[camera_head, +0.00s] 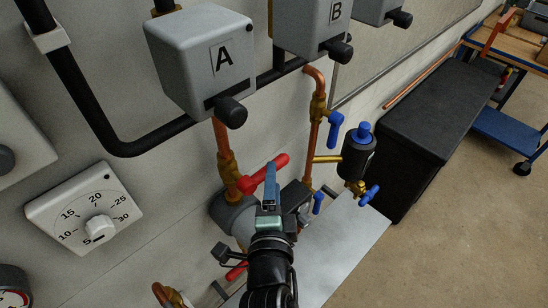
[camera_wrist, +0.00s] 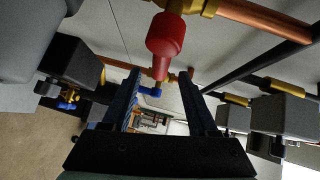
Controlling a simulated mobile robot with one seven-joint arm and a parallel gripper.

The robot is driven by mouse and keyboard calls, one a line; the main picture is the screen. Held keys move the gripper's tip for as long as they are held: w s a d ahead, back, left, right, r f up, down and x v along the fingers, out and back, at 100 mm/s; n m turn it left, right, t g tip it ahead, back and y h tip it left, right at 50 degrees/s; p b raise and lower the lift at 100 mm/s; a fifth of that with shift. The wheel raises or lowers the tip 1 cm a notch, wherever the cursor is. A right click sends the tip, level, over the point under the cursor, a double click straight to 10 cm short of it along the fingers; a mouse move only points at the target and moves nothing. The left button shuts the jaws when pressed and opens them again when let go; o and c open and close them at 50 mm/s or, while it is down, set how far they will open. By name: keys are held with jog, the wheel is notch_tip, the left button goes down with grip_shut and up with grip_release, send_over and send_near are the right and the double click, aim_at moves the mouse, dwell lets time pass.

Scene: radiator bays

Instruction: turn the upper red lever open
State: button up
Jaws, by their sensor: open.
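The upper red lever (camera_head: 276,168) sits on a brass valve (camera_head: 228,172) on the copper pipe below box A. It points up and to the right in the head view. My gripper (camera_head: 270,170) is right at the lever, its blue fingers overlapping the lever's middle. In the wrist view the red lever (camera_wrist: 166,40) hangs down from brass and copper fittings, its narrow part between the two open finger tips (camera_wrist: 160,74). I cannot tell whether a finger touches it. A lower red lever (camera_head: 236,271) shows beside my wrist, partly hidden by it.
Box A (camera_head: 200,58) with a black knob overhangs the valve; box B (camera_head: 312,25) is to its right. Blue levers (camera_head: 335,130) and a black cylinder (camera_head: 357,153) stand close on the right. A black cabinet (camera_head: 440,115) is beyond; the floor at right is clear.

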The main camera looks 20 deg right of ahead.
jog(key=shift+p+x, duration=0.7)
jog(key=shift+x, duration=1.95)
grip_shut()
